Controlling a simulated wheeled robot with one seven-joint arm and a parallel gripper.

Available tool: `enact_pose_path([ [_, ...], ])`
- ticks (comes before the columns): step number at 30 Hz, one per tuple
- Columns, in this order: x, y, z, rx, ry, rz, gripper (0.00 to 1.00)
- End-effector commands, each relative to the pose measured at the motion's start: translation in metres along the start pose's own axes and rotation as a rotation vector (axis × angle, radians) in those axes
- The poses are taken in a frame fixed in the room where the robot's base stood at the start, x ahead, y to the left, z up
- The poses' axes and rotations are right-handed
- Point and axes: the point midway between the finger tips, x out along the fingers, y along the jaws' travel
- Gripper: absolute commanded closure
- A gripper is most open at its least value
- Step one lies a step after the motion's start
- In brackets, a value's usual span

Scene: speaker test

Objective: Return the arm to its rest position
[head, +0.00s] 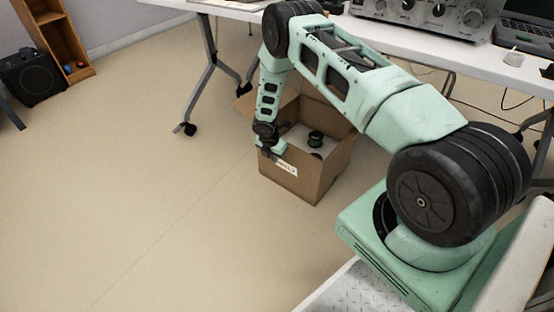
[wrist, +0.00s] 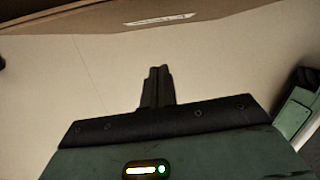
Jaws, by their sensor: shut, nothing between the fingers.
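My mint-green arm reaches from its base at the right across the head view and bends down over the near left side of an open cardboard box (head: 322,182). My gripper (head: 268,146) points down at the box's near left edge. In the wrist view my gripper (wrist: 158,72) shows its two dark fingers together, with nothing between them. The box wall (wrist: 80,20) with a white label (wrist: 160,19) crosses the top of the wrist view, apart from the fingertips in the picture. Whether the gripper touches the box cannot be told.
A dark round item (head: 315,138) is inside the box. A white table (head: 390,42) with grey legs stands behind, bearing a silver amplifier (head: 425,12) and a laptop (head: 528,28). A black speaker (head: 32,77) and wooden shelf (head: 62,40) stand far left. The left floor is clear.

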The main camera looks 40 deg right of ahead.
Motion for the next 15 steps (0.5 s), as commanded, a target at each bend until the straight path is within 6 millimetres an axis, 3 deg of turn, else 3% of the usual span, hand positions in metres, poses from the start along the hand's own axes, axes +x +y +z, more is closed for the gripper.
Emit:
enact_pose_path([
  [4,-0.019,0.0,0.001,0.0,0.0,0.0,1.0],
  [15,-0.029,0.003,-0.002,0.01,0.002,0.003,1.0],
])
